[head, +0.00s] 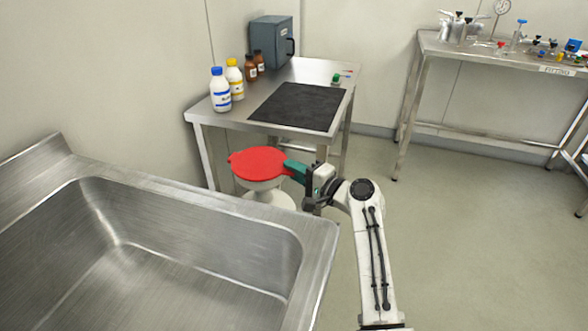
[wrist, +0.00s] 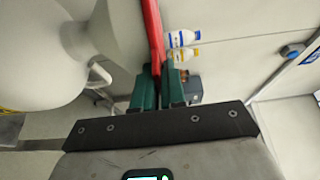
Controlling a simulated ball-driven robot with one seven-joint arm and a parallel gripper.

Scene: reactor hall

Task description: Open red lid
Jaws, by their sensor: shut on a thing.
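The red lid (head: 258,163) is a round, flat disc over the top of a white bin (head: 262,187) beyond the steel basin. It looks about level; I cannot tell whether its edge is slightly raised. My gripper (head: 289,168) reaches it from the right, its green fingers shut on the lid's right edge. In the wrist view, the lid (wrist: 153,35) shows edge-on as a thin red strip running up from between the fingers (wrist: 159,78). The white bin (wrist: 50,50) fills the left of that view. The lid's hinge is not visible, and the basin hides the bin's lower part.
A steel basin (head: 315,235) fills the lower left, close to the bin. A steel table (head: 205,117) with bottles (head: 220,90), a black mat (head: 297,107) and a grey box (head: 272,42) stands just behind. A fittings bench (head: 480,50) is at the back right. Floor at right is clear.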

